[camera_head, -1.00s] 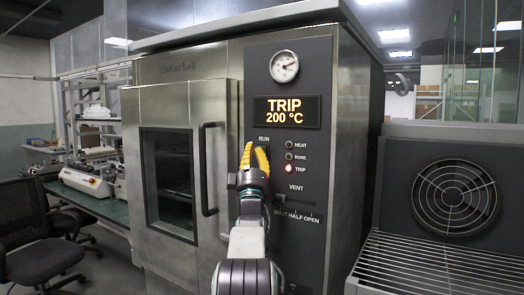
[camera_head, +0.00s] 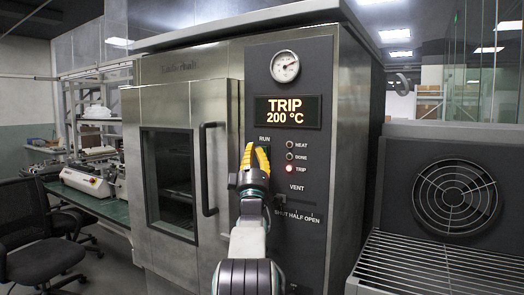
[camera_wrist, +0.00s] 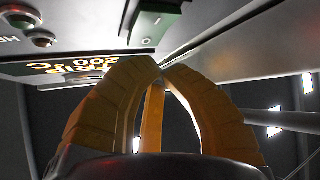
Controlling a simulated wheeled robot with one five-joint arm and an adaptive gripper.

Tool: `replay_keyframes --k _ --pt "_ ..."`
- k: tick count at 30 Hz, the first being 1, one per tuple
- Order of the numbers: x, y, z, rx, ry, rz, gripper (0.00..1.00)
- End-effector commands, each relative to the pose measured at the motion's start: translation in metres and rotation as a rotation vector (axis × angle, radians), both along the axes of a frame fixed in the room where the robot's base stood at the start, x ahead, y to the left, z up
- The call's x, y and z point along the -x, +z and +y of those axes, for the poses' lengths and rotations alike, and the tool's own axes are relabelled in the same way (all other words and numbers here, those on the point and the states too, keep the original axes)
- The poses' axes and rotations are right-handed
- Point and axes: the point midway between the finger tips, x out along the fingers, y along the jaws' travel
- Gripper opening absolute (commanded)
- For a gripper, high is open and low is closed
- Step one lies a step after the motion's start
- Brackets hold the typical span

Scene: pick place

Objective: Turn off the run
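The oven's dark control panel (camera_head: 318,85) carries a RUN label with a green RUN switch (camera_head: 267,153) under it, partly hidden by my fingers. In the wrist view the green switch (camera_wrist: 160,18) is at the top, beyond the fingertips; which way it is set I cannot tell. My gripper (camera_head: 254,147), with yellow fingers, is in front of the panel just left of the switch. In the wrist view my gripper's fingertips (camera_wrist: 162,67) meet with nothing between them. Contact with the switch is not visible.
The display (camera_head: 287,111) reads TRIP 200 °C and the red TRIP lamp (camera_head: 290,169) is lit. The oven door handle (camera_head: 207,168) stands out left of my gripper. A fan unit (camera_head: 455,196) is at right.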

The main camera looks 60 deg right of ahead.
Motion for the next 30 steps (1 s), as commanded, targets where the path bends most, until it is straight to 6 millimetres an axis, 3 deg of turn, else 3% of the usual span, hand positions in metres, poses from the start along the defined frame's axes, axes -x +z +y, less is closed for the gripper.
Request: replay_keyframes --k 30 --pt "0.0000 0.0013 -0.0084 -0.001 -0.003 -0.003 0.00"
